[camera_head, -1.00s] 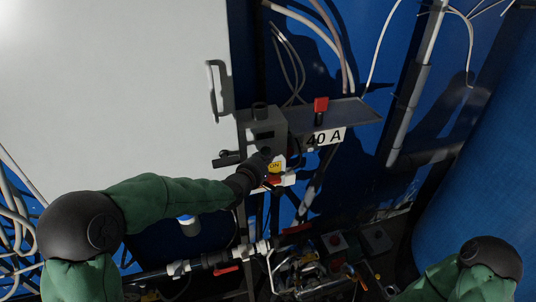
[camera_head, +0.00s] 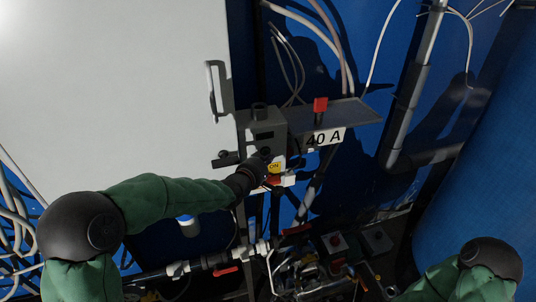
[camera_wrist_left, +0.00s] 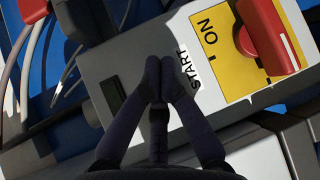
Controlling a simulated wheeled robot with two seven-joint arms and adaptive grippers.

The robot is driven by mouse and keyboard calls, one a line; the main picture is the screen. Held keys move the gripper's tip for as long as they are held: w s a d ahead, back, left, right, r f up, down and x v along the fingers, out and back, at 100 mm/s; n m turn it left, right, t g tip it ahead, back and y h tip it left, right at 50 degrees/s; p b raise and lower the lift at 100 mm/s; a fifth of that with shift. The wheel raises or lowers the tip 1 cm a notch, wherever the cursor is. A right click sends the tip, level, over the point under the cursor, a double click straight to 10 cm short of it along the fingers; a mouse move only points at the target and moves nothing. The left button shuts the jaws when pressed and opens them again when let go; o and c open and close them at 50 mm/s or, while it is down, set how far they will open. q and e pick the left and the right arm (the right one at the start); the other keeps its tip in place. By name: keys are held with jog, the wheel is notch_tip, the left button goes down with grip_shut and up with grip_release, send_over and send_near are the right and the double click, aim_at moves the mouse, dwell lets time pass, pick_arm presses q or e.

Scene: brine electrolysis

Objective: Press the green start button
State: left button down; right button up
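A grey control box (camera_head: 268,122) is mounted beside the white panel in the head view. Its face fills much of the left wrist view (camera_wrist_left: 118,62), with a START label (camera_wrist_left: 188,70), a yellow ON plate (camera_wrist_left: 225,52) and a red rotary switch (camera_wrist_left: 267,36). My left gripper (camera_head: 264,158) reaches to the front of this box. In the wrist view, its dark fingers (camera_wrist_left: 160,78) have their tips together beside the START label, with nothing seen between them. No green button shows; the fingertips cover the spot beside the label. My right gripper cannot be made out.
A grey shelf plate with a 40 A label (camera_head: 325,137) and a red handle (camera_head: 320,105) juts out right of the box. Pipes and valves (camera_head: 225,262) crowd below. A large blue tank (camera_head: 480,190) stands at right.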

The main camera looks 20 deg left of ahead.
pick_arm(q)
jog(key=shift+w+a+r, duration=0.25)
jog(key=shift+a+r, duration=0.3)
jog(key=shift+r, duration=0.2)
jog(key=shift+s+d, duration=0.15)
jog(key=s, duration=0.1)
jog(key=s+d, duration=0.1)
jog(key=s, duration=0.1)
jog(key=s+d+b, duration=0.1)
jog(key=shift+s+d+f, duration=0.2)
jog(key=shift+d+f, duration=0.05)
jog(key=shift+f, duration=0.15)
jog(key=shift+d+f, duration=0.1)
jog(key=shift+f, duration=0.05)
